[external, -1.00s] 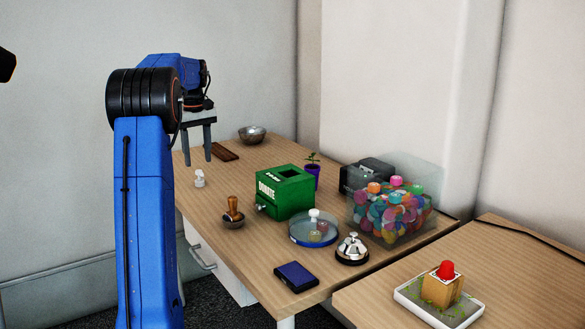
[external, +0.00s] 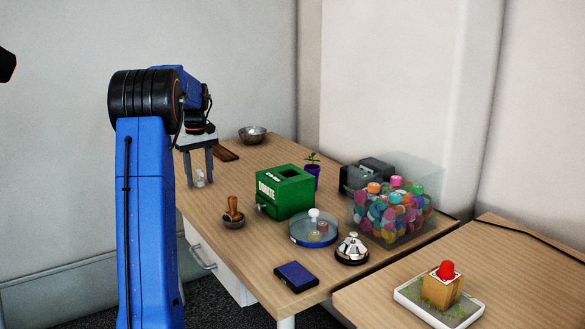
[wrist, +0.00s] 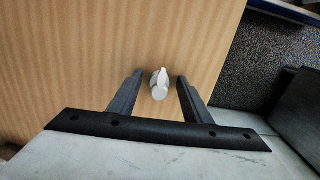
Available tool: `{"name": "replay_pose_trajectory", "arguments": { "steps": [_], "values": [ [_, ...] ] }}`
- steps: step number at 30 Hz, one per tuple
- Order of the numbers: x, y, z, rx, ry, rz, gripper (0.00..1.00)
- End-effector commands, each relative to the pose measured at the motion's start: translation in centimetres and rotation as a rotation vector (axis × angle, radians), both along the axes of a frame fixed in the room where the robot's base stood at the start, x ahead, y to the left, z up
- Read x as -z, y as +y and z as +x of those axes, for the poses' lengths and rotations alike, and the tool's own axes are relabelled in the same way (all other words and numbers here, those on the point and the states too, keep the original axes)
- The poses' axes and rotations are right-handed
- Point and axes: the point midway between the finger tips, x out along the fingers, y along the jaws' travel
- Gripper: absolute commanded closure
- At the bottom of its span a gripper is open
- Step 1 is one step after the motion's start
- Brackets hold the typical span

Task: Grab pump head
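The pump head (external: 199,179) is a small white piece near the left edge of the table. In the wrist view the pump head (wrist: 160,82) lies between the ends of my two fingers, with a gap on each side. My gripper (external: 199,184) points down over it, with its fingers spread around it in the external view. In the wrist view my gripper (wrist: 158,82) is open and holds nothing. I cannot tell the exact height of the fingertips over the table.
A brown-handled stamp (external: 233,214) stands in front of the pump head. A green donation box (external: 286,192) is to the right. A dark brown block (external: 225,153) and a metal bowl (external: 252,134) lie behind. The table edge is close by.

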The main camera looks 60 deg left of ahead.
Motion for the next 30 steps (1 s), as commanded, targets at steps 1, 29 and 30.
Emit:
{"name": "replay_pose_trajectory", "arguments": {
  "steps": [1,29,30],
  "values": [
    [0.0,0.0,0.0,0.000,0.000,0.000,0.67],
    [-5.8,0.1,0.0,0.000,-0.001,0.001,0.98],
    [-6.5,0.1,0.0,0.000,-0.001,0.001,0.98]
  ]
}}
